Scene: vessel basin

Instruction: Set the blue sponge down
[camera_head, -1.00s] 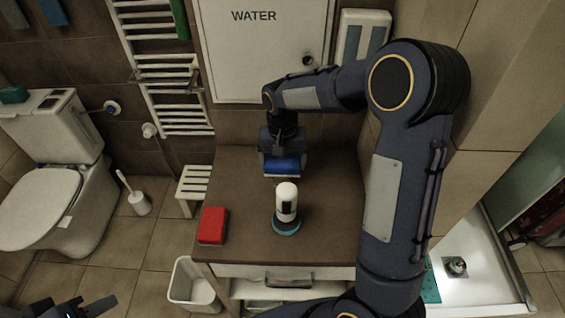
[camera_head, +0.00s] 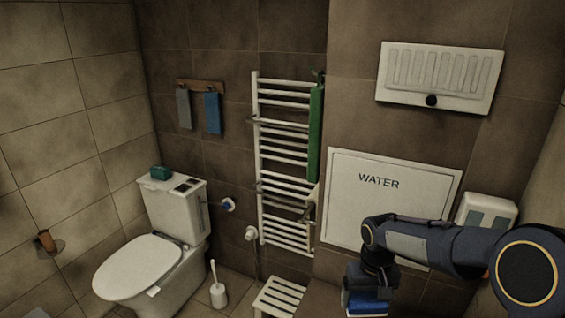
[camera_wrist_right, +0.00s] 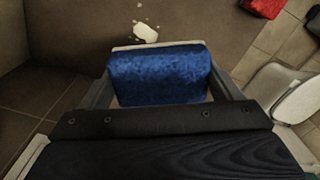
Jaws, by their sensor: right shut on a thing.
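The blue sponge (camera_wrist_right: 158,76) has a pale layer along its far edge. It is between the two fingers of my right gripper (camera_wrist_right: 160,88), which is shut on it. In the head view the sponge (camera_head: 367,306) shows at the bottom edge, under my right gripper (camera_head: 370,283), in front of the wall below the WATER panel. In the wrist view a brown top (camera_wrist_right: 215,28) lies beyond the sponge. I cannot tell whether the sponge touches it. My left gripper is not in view.
A small white patch (camera_wrist_right: 146,32) lies on the brown top. A red item (camera_wrist_right: 263,7) is at the upper right of the wrist view. In the head view a white slatted stool (camera_head: 279,297), a toilet brush (camera_head: 217,292) and a toilet (camera_head: 140,268) stand to the left.

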